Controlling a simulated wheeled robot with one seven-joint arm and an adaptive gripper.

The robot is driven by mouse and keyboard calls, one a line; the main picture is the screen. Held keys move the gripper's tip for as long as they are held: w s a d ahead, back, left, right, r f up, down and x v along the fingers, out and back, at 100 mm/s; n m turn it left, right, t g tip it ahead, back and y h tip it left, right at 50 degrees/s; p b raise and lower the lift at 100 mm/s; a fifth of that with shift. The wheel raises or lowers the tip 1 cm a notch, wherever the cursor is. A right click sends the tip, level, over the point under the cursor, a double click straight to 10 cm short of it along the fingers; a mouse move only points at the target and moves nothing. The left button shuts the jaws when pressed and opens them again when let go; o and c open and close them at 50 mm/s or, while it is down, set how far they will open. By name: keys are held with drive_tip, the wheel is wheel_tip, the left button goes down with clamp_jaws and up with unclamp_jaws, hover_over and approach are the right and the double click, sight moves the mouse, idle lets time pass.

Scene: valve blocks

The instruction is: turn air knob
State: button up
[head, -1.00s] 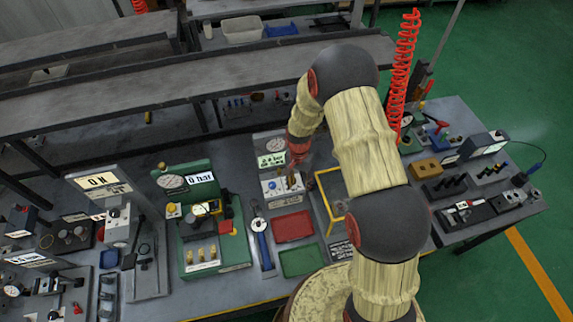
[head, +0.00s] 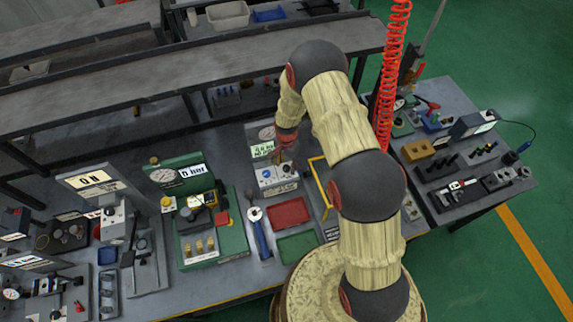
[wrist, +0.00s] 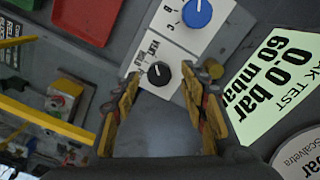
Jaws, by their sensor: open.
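In the wrist view a black knob (wrist: 158,74) with a white pointer mark sits on a pale panel (wrist: 176,42), beside lettering that seems to read VENT and HOLD. A blue knob (wrist: 197,13) sits farther up the same panel, near letters B and C. I cannot read which knob is labelled air. My gripper (wrist: 160,76) is open, its yellow fingers on either side of the black knob in the picture; I cannot tell whether they touch it. In the head view my gripper (head: 277,158) is over the white block (head: 276,181), partly hiding it.
A green display (wrist: 275,82) reading 0.0 bar and 60 mbar, a round gauge (wrist: 300,152) and a brass fitting (wrist: 212,69) are close to the right finger. A red tray (head: 288,212), a green tray (head: 299,246) and a yellow frame (head: 323,185) stand nearby.

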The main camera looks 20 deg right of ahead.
drive_tip(key=shift+f, duration=0.5)
drive_tip(key=c, duration=0.3)
drive_tip(key=c, duration=0.8)
clamp_jaws()
